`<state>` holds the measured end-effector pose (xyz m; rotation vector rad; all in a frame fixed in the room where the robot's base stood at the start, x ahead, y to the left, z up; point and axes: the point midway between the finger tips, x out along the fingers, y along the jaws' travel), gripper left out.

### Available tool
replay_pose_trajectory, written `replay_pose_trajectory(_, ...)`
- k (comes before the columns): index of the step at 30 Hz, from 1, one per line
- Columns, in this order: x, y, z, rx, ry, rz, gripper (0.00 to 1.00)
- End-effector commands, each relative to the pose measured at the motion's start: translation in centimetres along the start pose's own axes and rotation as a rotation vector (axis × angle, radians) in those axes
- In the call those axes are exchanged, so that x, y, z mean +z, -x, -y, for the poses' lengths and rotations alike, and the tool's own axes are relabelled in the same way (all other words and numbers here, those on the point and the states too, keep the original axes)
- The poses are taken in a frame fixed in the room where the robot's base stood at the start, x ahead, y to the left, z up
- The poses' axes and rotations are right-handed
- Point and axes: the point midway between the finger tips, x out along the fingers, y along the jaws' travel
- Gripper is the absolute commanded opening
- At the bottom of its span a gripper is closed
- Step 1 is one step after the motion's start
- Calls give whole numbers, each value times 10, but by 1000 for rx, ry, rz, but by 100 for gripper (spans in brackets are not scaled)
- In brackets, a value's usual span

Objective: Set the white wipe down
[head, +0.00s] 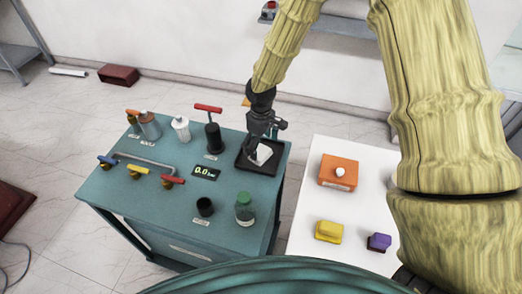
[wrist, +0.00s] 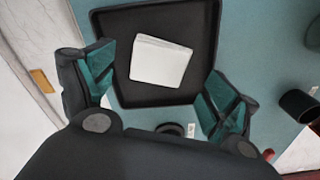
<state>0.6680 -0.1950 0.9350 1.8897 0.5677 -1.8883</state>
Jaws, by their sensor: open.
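The white wipe (head: 262,154) lies in a black square tray (head: 243,168) on the teal bench top. In the wrist view the folded wipe (wrist: 160,62) rests on the floor of the tray (wrist: 118,88), apart from its walls. My gripper (head: 257,146) is over the tray in the head view and partly covers the wipe. In the wrist view my gripper (wrist: 160,92) is open, with one finger to each side of the wipe and nothing between the pads.
On the teal bench (head: 130,200) stand a black pump with a red handle (head: 213,137), several bottles, coloured valves, a display (head: 205,173), a black cup (head: 205,206) and a green-capped bottle (head: 244,209). A white table (head: 310,213) at right holds an orange box (head: 338,172) and yellow and purple blocks.

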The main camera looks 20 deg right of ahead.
Motion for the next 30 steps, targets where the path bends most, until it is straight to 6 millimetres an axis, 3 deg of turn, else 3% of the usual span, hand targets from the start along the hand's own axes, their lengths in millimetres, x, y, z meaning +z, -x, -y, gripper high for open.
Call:
replay_pose_trajectory(18, 0, 72, 0, 1, -1, -2, 88)
replay_pose_trajectory(30, 0, 84, 0, -1, 0, 0, 88)
